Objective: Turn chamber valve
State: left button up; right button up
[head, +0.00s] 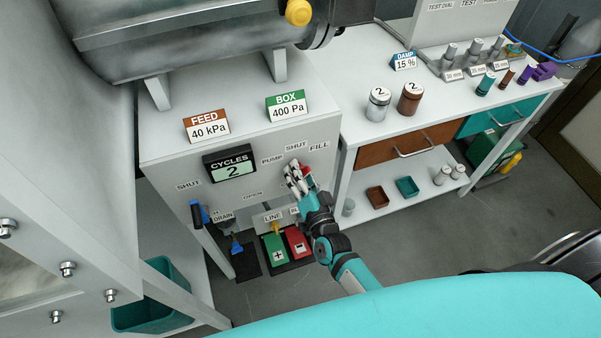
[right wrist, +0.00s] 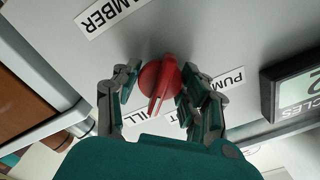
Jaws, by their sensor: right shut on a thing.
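The chamber valve (right wrist: 160,82) is a red round knob with a raised pointer bar, mounted on the grey panel (right wrist: 150,45) by the CHAMBER label (right wrist: 108,14). In the right wrist view its bar points down toward the FILL label (right wrist: 158,121). A PUMP label (right wrist: 225,82) is to its right. In the head view the red knob (head: 306,171) shows partly behind my fingers. My right gripper (head: 297,178) is at the panel front, its fingers on either side of the knob and shut on it. My left gripper is not in view.
A CYCLES display (head: 231,164) reads 2. A blue-handled lever (head: 198,214) sticks out of the panel at left. Green and red pedals (head: 275,249) lie below. A bench (head: 355,122) with jars and drawers stands to the right; the grey floor in front is open.

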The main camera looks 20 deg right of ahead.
jog(key=shift+m, duration=0.6)
jog(key=o, duration=1.2)
jog(key=s, duration=1.2)
jog(key=shift+d, duration=0.2)
